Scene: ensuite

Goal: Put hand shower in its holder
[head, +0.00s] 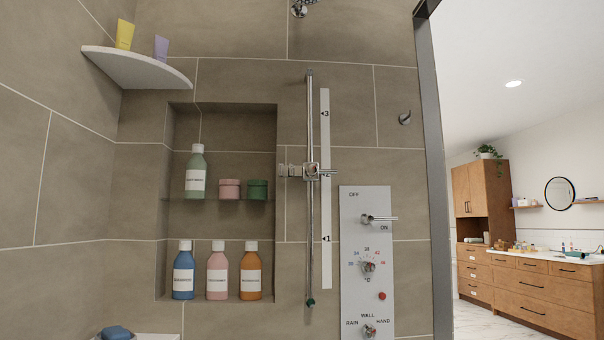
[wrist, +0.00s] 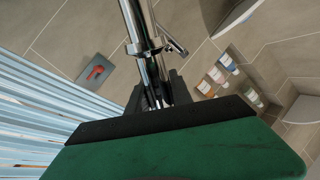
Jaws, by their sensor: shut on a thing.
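The holder (head: 312,170), a chrome clamp with a small lever, sits midway up the vertical chrome rail (head: 310,110) on the tiled wall. I see nothing hanging in it. My gripper (wrist: 158,96) is out of the head view. In the wrist view its dark fingers are shut around a chrome tubular piece (wrist: 155,82), which I take for the hand shower. Its spray head cannot be made out. A chrome clamp with a lever (wrist: 150,47) shows farther along the chrome tubes; whether it touches the held piece is unclear. A wide green, black-edged surface hides the lower wrist view.
Left of the rail is a niche with several bottles (head: 218,275) and jars. A corner shelf (head: 135,70) is above. A control panel (head: 367,265) with knobs is right of the rail. A striped curtain (wrist: 45,110) and a grey plate with a red piece (wrist: 84,76) show in the wrist view.

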